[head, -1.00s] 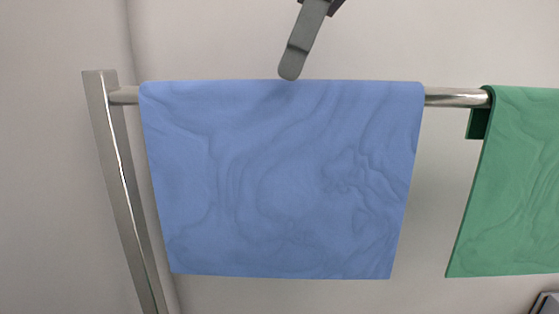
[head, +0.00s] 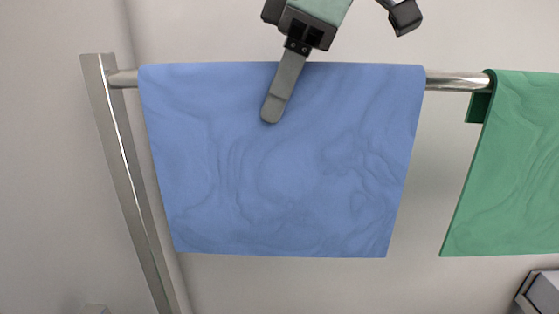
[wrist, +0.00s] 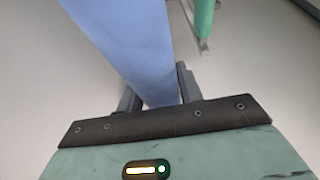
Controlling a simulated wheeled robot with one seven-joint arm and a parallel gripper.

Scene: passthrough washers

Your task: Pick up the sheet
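A blue sheet (head: 280,180) hangs over a metal rail in the head view, with its top fold level with the rail. My gripper (wrist: 158,88) comes down over that fold from above. In the head view one finger lies in front of the sheet's upper part, left of its middle; the other finger is hidden, apparently behind the sheet. In the wrist view the blue sheet (wrist: 130,45) passes between the two spread fingers. The fingers stand apart, and I see no clear grip on the cloth.
The metal rail (head: 455,82) runs across to a slanted metal post (head: 125,170) at the left. A green sheet (head: 505,165) hangs on the same rail at the right, with a clear gap between. A grey boxy object (head: 540,292) shows at the lower right.

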